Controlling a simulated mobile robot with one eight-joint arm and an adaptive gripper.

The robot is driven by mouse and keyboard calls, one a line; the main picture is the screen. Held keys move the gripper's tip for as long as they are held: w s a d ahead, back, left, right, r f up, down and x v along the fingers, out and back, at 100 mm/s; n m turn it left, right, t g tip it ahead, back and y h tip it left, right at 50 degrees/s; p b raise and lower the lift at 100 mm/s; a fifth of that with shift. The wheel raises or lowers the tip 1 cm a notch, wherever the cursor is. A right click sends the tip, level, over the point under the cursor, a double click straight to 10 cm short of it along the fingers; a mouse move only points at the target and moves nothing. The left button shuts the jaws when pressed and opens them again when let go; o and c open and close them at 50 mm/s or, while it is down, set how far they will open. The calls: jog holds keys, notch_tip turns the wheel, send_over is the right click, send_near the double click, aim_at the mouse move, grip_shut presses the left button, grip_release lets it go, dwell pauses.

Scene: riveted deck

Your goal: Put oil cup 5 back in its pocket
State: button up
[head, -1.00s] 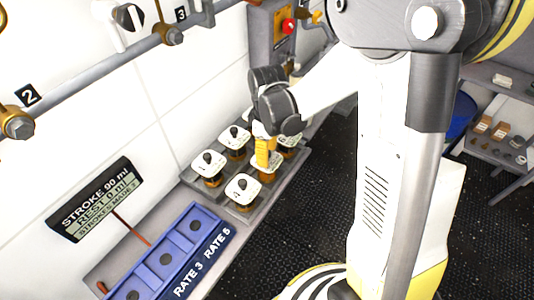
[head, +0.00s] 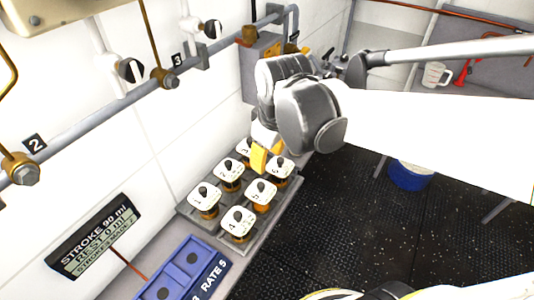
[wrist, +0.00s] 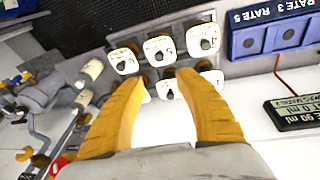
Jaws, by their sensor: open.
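Oil cup 5 (head: 261,192) has a white lid with a black knob over an amber body. It stands upright in the grey tray (head: 262,236), in the middle of the row with cups 4 (head: 237,223) and 6 (head: 281,168). Whether its base is fully seated is hidden. My gripper (head: 265,157) is open and empty above the far part of the tray, apart from cup 5. In the wrist view, cup 5 (wrist: 160,50) shows beyond the gap between the yellow fingertips (wrist: 160,76).
Cups 1 (head: 204,199), 2 (head: 231,178) and 3 (head: 243,148) stand in the wall-side row. A blue rate block (head: 190,262) lies in front of the tray. Pipes and valves run along the wall at left. Dark floor (head: 340,215) is open to the right.

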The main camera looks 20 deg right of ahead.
jog(key=s+r+m+t, duration=0.2)
jog(key=s+m+t, duration=0.2)
jog(key=s+m, duration=0.2)
jog(key=shift+s+r, duration=0.2)
jog(key=shift+s, duration=0.5)
jog(key=shift+f, duration=0.1)
notch_tip(320, 180, down, 7)
jog(key=b, duration=0.6)
jog(key=shift+r+b, duration=0.2)
jog(key=shift+b, duration=0.15)
